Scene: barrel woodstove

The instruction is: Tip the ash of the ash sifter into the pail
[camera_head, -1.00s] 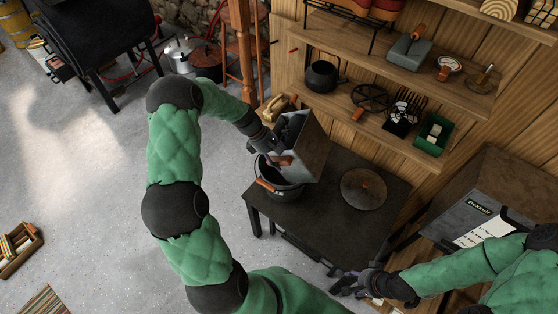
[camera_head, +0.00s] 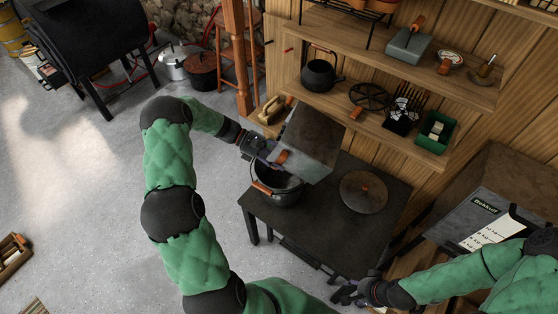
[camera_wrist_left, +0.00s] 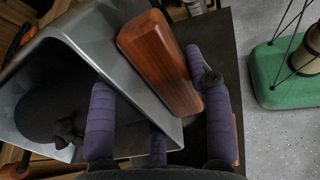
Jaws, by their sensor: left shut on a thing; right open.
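The ash sifter (camera_head: 312,138) is a grey metal box with a wooden handle. My left gripper (camera_head: 268,152) is shut on it at the handle side and holds it steeply tipped above the pail. In the left wrist view, the wooden handle (camera_wrist_left: 158,62) and the dark inside of the box show beside my fingers. The black pail (camera_head: 283,192), with a wooden grip on its bail, stands on the dark table. The sifter covers part of its mouth. Any ash inside the pail cannot be made out. My right gripper (camera_head: 345,293) is open and empty near the table's front.
A round lid (camera_head: 363,191) with a wooden knob lies on the dark table (camera_head: 330,235), right of the pail. Wooden shelves (camera_head: 405,75) with a kettle and tools rise behind. A grey cabinet (camera_head: 480,205) stands at the right.

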